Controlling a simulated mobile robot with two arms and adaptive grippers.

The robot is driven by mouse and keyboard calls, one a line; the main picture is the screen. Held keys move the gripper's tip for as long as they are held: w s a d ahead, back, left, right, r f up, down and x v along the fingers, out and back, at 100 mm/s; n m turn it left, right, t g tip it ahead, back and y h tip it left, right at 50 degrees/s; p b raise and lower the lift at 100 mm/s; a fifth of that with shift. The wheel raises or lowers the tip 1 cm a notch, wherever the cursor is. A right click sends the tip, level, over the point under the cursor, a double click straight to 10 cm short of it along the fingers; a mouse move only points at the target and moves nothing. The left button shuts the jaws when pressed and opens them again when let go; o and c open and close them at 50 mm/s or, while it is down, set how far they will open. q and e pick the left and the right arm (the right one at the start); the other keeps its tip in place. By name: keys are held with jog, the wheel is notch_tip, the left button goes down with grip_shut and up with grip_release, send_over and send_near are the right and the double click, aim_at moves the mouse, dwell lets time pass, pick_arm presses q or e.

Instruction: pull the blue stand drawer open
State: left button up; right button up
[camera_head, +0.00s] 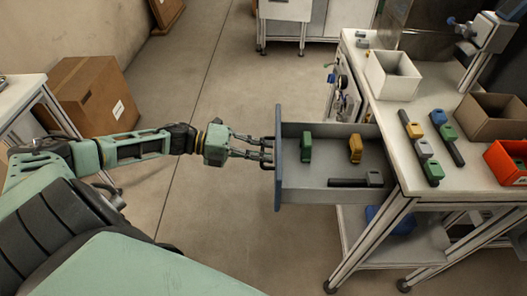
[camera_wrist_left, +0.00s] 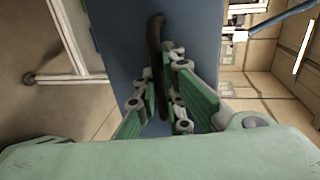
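The drawer (camera_head: 325,190) stands far out from the workbench, with its blue front panel (camera_head: 279,190) facing my left arm. Its inside is visible and holds a green block (camera_head: 306,147), a yellow block (camera_head: 355,148) and a dark bar with a grey end (camera_head: 350,182). My left gripper (camera_head: 264,151) is at the drawer front. In the left wrist view, its green-padded fingers (camera_wrist_left: 166,105) are shut around the dark curved handle (camera_wrist_left: 154,40) on the blue panel (camera_wrist_left: 118,40). My right gripper is not in view.
The workbench (camera_head: 388,116) carries a white bin (camera_head: 393,76), a brown bin (camera_head: 490,118), an orange bin (camera_head: 508,163) and several coloured blocks and bars. A cardboard box (camera_head: 88,98) stands at left. The floor (camera_head: 215,80) around the drawer front looks clear.

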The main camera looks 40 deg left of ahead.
pick_arm(q)
jog(key=shift+o, duration=0.9)
jog(key=shift+a, duration=0.1)
jog(key=v, duration=1.2)
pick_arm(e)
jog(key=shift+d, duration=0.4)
